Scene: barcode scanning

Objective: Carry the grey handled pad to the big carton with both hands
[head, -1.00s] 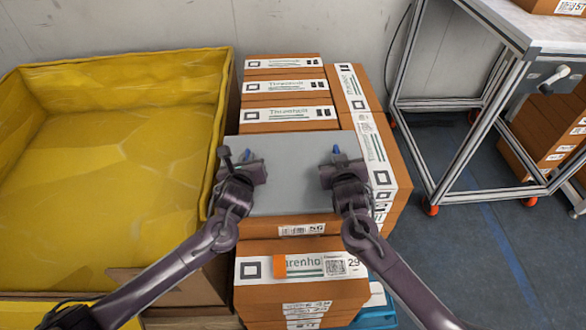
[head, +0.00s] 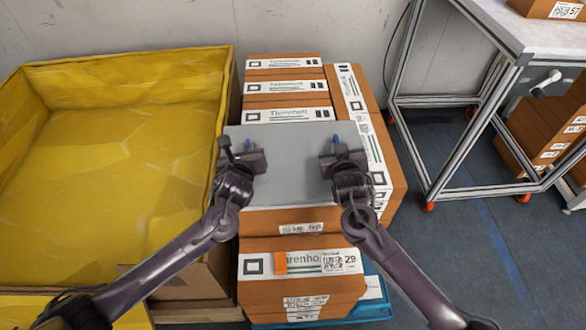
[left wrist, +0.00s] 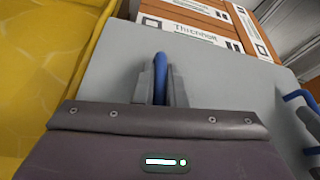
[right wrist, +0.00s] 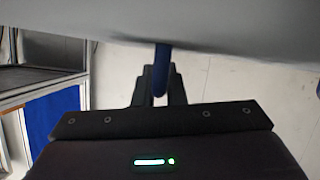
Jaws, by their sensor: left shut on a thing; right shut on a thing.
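The grey pad (head: 295,185) is held over the stacked boxes, its left edge close to the right rim of the big carton. In the left wrist view the flat grey pad (left wrist: 225,75) fills the middle. My left gripper (head: 248,155) is shut on a blue handle (left wrist: 160,75) at the pad's left. My right gripper (head: 338,152) is shut on the other blue handle (right wrist: 162,65) at its right. The big carton, lined in yellow (head: 120,150), stands at the left and looks empty. I cannot tell whether the pad touches the boxes.
Labelled brown boxes (head: 285,90) are stacked behind and under the pad. A box with an orange tag (head: 300,285) is in front, on a blue base. A metal-framed table (head: 480,110) stands at the right. Blue-grey floor (head: 450,270) is clear between.

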